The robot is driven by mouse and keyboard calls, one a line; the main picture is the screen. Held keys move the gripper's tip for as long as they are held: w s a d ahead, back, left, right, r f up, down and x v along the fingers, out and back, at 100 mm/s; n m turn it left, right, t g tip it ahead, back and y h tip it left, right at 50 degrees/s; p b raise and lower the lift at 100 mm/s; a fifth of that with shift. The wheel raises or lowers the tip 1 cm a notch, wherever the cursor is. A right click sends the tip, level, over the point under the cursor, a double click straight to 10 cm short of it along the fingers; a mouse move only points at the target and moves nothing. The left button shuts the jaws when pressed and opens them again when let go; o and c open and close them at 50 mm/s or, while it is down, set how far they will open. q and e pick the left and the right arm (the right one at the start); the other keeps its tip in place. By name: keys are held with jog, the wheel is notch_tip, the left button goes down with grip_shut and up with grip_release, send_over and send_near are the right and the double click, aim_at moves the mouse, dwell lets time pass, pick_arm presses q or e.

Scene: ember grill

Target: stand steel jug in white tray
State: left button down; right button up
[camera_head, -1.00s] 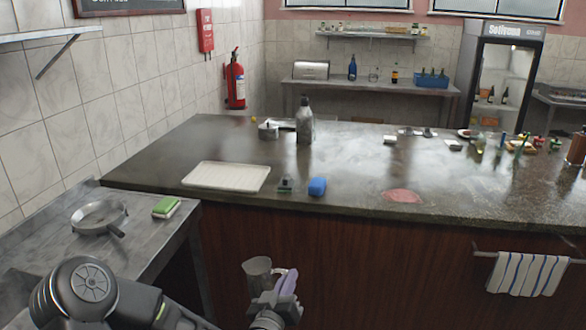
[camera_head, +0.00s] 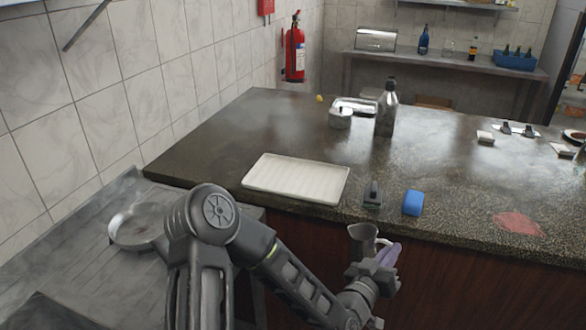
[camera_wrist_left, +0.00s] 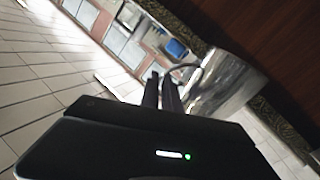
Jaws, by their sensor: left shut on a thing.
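The steel jug (camera_head: 362,240) is a grey metal cup, held in front of the counter's front edge, a little below it in the head view. My left gripper (camera_head: 378,254) is shut on the jug's handle side. In the left wrist view the fingers (camera_wrist_left: 162,84) meet at the handle, and the shiny jug (camera_wrist_left: 222,78) is right of them. The white tray (camera_head: 262,190) lies flat on the counter, up and left of the jug in the head view. It looks empty. My right gripper is not in view.
A dark small item (camera_head: 373,195) and a blue block (camera_head: 413,203) lie right of the tray near the front edge. A grey bottle (camera_head: 386,112) and a metal pot (camera_head: 341,117) stand farther back. A pan (camera_head: 135,228) sits at left.

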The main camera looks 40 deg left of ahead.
pick_arm(q)
jog(key=shift+w+a+r, duration=0.2)
jog(key=shift+w+a, duration=0.05)
jog(key=shift+a, duration=0.1)
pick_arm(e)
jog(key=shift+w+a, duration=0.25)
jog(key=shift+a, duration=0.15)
